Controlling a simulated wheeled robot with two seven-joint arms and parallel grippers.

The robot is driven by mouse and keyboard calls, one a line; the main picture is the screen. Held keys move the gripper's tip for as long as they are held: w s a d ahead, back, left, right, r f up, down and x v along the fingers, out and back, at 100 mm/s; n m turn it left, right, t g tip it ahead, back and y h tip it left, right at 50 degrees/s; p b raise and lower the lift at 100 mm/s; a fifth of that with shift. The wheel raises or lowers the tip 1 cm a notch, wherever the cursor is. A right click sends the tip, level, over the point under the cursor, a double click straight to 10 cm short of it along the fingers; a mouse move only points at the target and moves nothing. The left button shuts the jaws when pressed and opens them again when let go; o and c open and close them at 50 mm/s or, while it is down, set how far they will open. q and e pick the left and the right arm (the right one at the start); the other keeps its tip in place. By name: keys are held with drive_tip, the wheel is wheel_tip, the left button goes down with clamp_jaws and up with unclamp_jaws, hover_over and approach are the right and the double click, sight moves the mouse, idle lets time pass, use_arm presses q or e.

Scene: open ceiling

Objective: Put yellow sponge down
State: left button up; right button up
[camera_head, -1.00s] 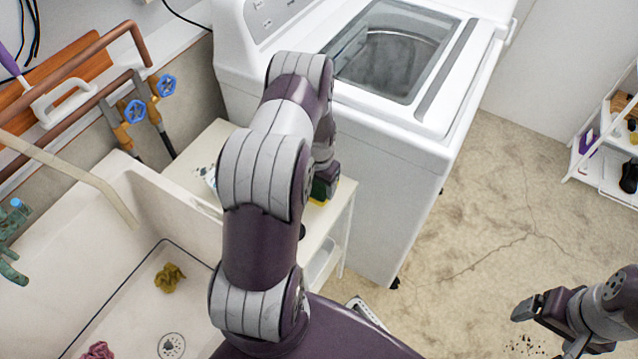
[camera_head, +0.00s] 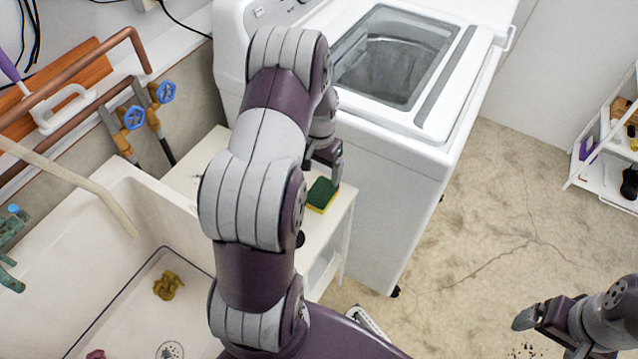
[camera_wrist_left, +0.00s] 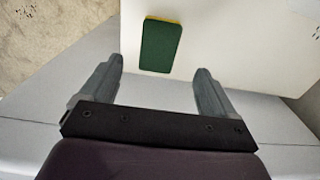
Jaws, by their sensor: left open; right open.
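The yellow sponge (camera_head: 321,195), with a dark green scouring side facing up, lies flat on the white side table (camera_head: 341,213) near its right edge. It also shows in the left wrist view (camera_wrist_left: 160,46), beyond the fingertips. My left gripper (camera_head: 328,160) is open and empty, just above and behind the sponge in the head view and apart from it. In the left wrist view its two fingers (camera_wrist_left: 158,72) are spread wide with nothing between them. My right gripper (camera_head: 530,325) is open at the lower right, over the floor and far from the sponge.
The white washing machine (camera_head: 390,150) stands right behind the table. A sink (camera_head: 110,265) with a crumpled mustard cloth (camera_head: 168,286) and a pink cloth (camera_head: 96,354) is at left. A shelf (camera_head: 600,170) stands at far right.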

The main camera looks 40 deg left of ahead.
use_arm(q)
drive_tip(key=s+d+r, duration=0.3)
drive_tip(key=d+r, duration=0.5)
drive_tip(key=d, duration=0.2)
drive_tip(key=s+d+r+m+t, duration=0.1)
drive_tip(key=s+d+r, duration=0.2)
drive_tip(key=s+d, duration=0.4)
drive_tip(key=shift+s+d, duration=0.35)
drive_tip(key=shift+s, duration=0.7)
